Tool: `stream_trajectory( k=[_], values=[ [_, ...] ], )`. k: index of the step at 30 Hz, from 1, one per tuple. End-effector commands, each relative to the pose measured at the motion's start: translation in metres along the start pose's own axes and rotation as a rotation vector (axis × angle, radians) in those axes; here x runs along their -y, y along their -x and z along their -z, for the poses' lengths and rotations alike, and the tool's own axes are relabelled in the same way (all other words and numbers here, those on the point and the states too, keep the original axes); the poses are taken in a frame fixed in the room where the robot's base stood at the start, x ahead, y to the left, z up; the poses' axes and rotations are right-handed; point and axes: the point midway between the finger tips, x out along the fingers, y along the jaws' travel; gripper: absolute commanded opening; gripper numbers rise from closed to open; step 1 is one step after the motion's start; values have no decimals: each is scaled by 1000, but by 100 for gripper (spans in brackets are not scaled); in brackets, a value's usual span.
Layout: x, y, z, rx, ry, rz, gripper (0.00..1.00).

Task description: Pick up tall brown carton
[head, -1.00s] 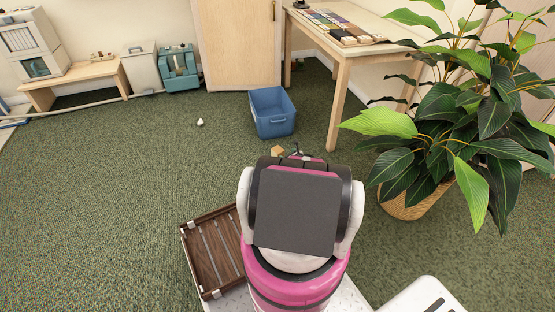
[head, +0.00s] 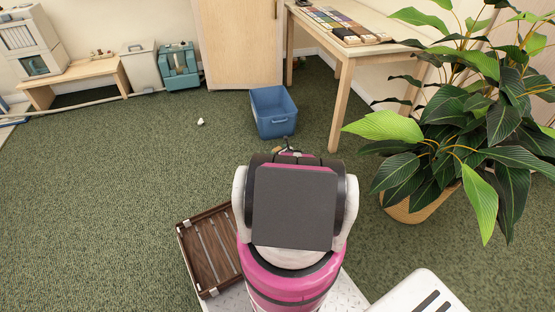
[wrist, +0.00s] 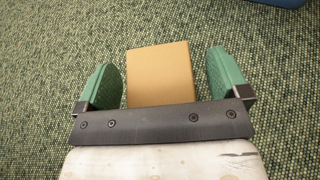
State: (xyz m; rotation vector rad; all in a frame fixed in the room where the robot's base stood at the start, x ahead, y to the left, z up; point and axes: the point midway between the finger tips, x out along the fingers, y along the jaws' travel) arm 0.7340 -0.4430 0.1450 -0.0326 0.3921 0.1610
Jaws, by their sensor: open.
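The brown carton (wrist: 160,72) stands out in the wrist view, on the green carpet between the two green fingers of my gripper (wrist: 165,80). Its near end is hidden behind the gripper's dark plate. Carpet shows between the carton and each finger, so neither finger appears to touch it. My gripper is open. In the head view a small tan bit of the carton (head: 276,150) shows just past my arm, which hides the rest. How high the fingers are above the carpet is hard to tell.
A blue bin (head: 273,112) stands just beyond the carton. A wooden table (head: 340,70) and a potted plant (head: 408,207) are on the right. A small white object (head: 200,122) lies on the carpet. Open carpet lies to the left.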

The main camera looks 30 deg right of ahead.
Motion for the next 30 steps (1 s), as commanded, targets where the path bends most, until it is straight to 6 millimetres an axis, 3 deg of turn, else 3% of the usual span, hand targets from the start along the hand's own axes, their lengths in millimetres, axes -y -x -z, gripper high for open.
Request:
stream_trajectory(
  k=[5,9,11,23,30],
  values=[
    [0,0,0,0,0,0,90],
    [0,0,0,0,0,0,45],
    [0,0,0,0,0,0,29],
    [0,2,-3,1,0,0,29],
    [-1,8,-18,1,0,0,29]
  ],
)
